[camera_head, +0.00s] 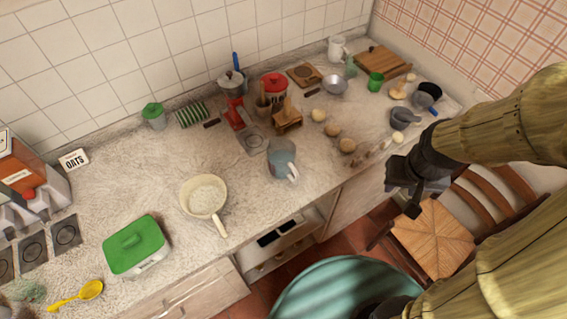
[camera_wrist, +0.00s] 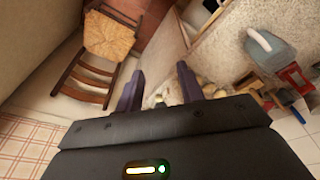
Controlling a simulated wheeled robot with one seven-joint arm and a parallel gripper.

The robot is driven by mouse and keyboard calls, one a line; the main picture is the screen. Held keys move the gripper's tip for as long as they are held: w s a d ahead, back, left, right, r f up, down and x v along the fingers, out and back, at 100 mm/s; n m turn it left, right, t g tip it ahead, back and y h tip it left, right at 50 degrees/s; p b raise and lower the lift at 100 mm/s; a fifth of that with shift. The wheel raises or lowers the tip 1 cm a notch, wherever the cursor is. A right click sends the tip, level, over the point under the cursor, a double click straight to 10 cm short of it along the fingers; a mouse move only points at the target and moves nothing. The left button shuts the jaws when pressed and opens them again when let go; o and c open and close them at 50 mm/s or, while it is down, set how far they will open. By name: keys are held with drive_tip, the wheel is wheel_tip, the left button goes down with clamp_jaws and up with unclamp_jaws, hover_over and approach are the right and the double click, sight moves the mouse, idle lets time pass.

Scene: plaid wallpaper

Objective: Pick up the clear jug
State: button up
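The clear jug (camera_head: 281,160) is a bluish see-through jug with a pale handle. It stands upright near the front edge of the counter, right of the cream pan. It also shows in the wrist view (camera_wrist: 270,48) at the upper right. My gripper (camera_head: 403,194) hangs in the air past the counter's front edge, to the right of the jug and well apart from it. In the wrist view my gripper's two fingers (camera_wrist: 157,90) are spread wide with nothing between them.
A cream pan (camera_head: 204,197) stands left of the jug, its handle toward the front edge. A wooden block (camera_head: 287,118) and a red grater-like thing (camera_head: 236,113) stand behind the jug. Several small round items lie to its right. A chair (camera_head: 432,238) stands below my gripper.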

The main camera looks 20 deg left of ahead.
drive_tip(key=a+f+n+g+h+b, duration=0.1)
drive_tip(key=a+f+n+g+h, duration=0.1)
drive_tip(key=a+f+n, duration=0.5)
drive_tip(key=n+t+h+b, duration=0.4)
drive_tip(key=n+t, duration=0.8)
drive_tip(key=n, duration=1)
approach(295, 182)
drive_tip(key=shift+h, duration=0.4)
drive_tip(key=v, duration=0.3)
drive_tip(key=p+v, duration=0.1)
drive_tip(key=v, duration=0.1)
drive_tip(key=shift+w+a+r, duration=0.15)
drive_tip(key=shift+w+r, duration=0.15)
drive_tip(key=shift+r, duration=0.05)
drive_tip(key=p+x, duration=0.3)
drive_tip(key=x, duration=0.9)
drive_tip(key=shift+s+f+p, duration=0.1)
drive_tip(key=shift+p, duration=0.2)
drive_tip(key=shift+f, duration=0.15)
